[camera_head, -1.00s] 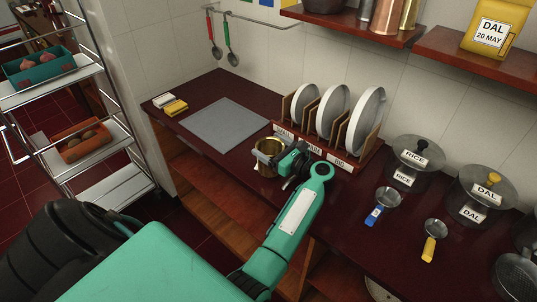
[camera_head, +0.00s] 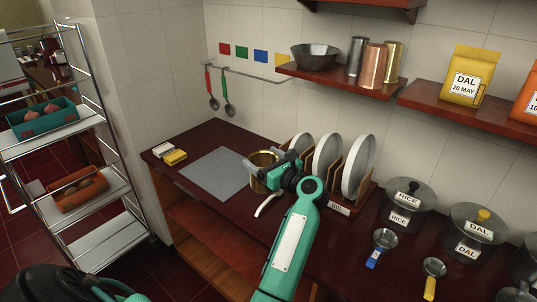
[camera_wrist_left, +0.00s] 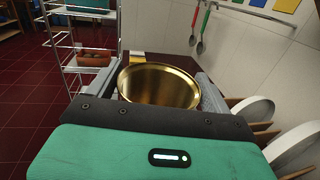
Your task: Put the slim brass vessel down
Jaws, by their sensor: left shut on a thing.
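My left gripper (camera_head: 266,175) is shut on a brass vessel (camera_head: 258,183). In the head view the vessel is upright, beside the right edge of the grey mat and in front of the plate rack. I cannot tell how far its base is above the counter; the gripper hides part of it. In the left wrist view the vessel (camera_wrist_left: 158,86) shows its round open mouth, with a finger on each side, and looks empty. My right gripper is not in view.
The grey mat (camera_head: 218,173) is bare on the dark counter. Plates stand in the wooden rack (camera_head: 338,208). Lidded pots (camera_head: 405,215) and ladles are at right. The wall shelf (camera_head: 335,79) above holds a bowl, a steel vessel, a copper vessel (camera_head: 374,67) and another brass vessel (camera_head: 394,58).

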